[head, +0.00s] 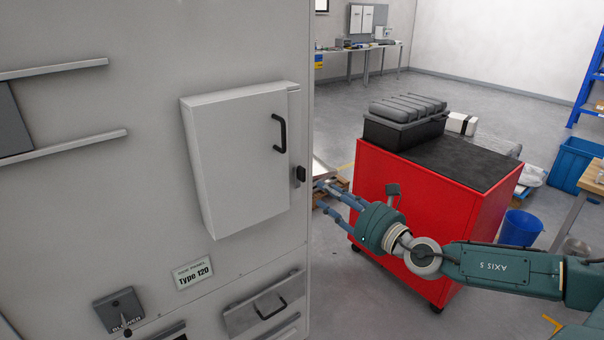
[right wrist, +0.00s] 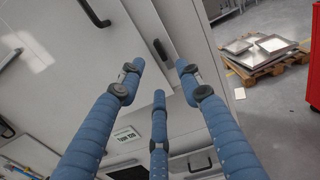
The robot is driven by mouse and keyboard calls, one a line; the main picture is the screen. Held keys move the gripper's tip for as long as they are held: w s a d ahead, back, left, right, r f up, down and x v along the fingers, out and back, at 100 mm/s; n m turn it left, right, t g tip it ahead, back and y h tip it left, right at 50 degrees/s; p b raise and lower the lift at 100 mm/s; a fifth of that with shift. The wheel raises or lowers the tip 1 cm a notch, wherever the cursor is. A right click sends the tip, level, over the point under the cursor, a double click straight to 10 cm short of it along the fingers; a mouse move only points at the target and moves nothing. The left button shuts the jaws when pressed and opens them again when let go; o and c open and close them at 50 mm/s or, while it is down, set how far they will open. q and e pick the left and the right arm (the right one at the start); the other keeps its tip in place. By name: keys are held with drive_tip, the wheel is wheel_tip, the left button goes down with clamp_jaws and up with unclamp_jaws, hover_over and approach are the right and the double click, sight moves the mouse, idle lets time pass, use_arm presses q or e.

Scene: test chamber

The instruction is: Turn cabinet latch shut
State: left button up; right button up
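The white cabinet (head: 240,165) is mounted on a large grey panel, with its door lying closed against the body. A black handle (head: 281,133) is on the door. The small dark latch (head: 300,174) is at the door's right edge; it looks upright. In the right wrist view the latch (right wrist: 162,50) lies beyond the fingertips. My right gripper (head: 320,195) is to the right of and slightly below the latch, apart from it. Its three blue fingers (right wrist: 159,74) are spread, with nothing between them. My left gripper is out of view.
A red cart (head: 404,205) carrying a black case (head: 403,125) stands behind my right arm. A pallet with metal trays (right wrist: 262,52) is on the floor beyond the panel's edge.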

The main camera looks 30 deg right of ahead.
sight(303, 177)
drive_tip(key=w+p, duration=0.1)
drive_tip(key=w, duration=0.2)
drive_tip(key=w+p, duration=0.1)
drive_tip(key=w, duration=0.5)
drive_tip(key=shift+a+r+p, duration=0.25)
drive_tip(key=shift+a+p, duration=0.1)
drive_tip(key=shift+p, duration=0.05)
drive_tip(key=shift+w+a+f, duration=0.15)
drive_tip(key=shift+w, duration=0.5)
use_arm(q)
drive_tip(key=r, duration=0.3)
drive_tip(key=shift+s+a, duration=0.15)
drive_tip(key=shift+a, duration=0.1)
use_arm(e)
drive_tip(key=shift+c, duration=0.3)
clamp_jaws()
